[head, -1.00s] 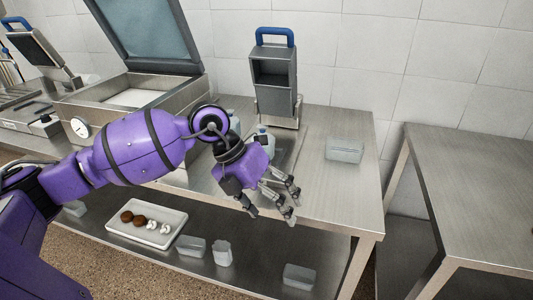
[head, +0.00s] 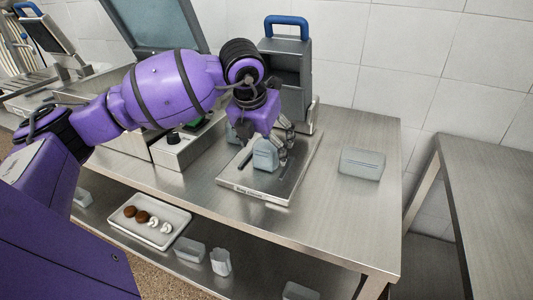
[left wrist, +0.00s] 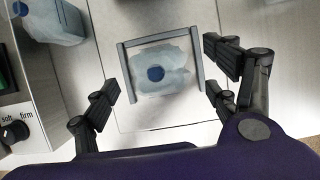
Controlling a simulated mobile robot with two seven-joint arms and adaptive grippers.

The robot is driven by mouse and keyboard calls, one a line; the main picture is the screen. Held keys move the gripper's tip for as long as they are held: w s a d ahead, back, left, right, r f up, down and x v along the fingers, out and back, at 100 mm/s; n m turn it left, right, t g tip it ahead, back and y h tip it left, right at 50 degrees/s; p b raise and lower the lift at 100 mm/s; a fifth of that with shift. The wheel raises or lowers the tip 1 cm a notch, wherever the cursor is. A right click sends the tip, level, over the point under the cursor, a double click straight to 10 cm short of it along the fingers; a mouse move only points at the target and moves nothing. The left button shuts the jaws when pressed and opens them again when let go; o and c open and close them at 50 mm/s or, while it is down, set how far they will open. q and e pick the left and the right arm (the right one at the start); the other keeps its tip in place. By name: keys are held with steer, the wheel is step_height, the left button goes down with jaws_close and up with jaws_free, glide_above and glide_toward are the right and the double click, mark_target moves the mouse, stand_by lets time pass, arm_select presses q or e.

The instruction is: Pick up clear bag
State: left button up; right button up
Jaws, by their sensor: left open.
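A clear, pale blue bag-like container (head: 265,156) with a dark blue round cap stands on the metal plate (head: 252,191) of the grey device. In the left wrist view the container (left wrist: 172,62) lies between my fingers, seen from above. My left gripper (head: 262,142) points down over it and is open, with a finger on each side; the left wrist view shows the open gripper (left wrist: 163,85) too. I cannot tell whether the fingers touch it. My right gripper does not show.
A clear box (head: 361,163) sits on the table's right side. A grey device with a blue handle (head: 287,27) stands behind. Another blue-capped clear container (left wrist: 52,22) is close on the left. A white tray (head: 150,222) and clear tubs (head: 190,249) are on the lower shelf.

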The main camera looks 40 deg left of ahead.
mark_target(265, 145)
arm_select(q)
steer(key=shift+x, duration=1.6)
steer(key=c, duration=1.5)
steer(key=shift+r, duration=0.1)
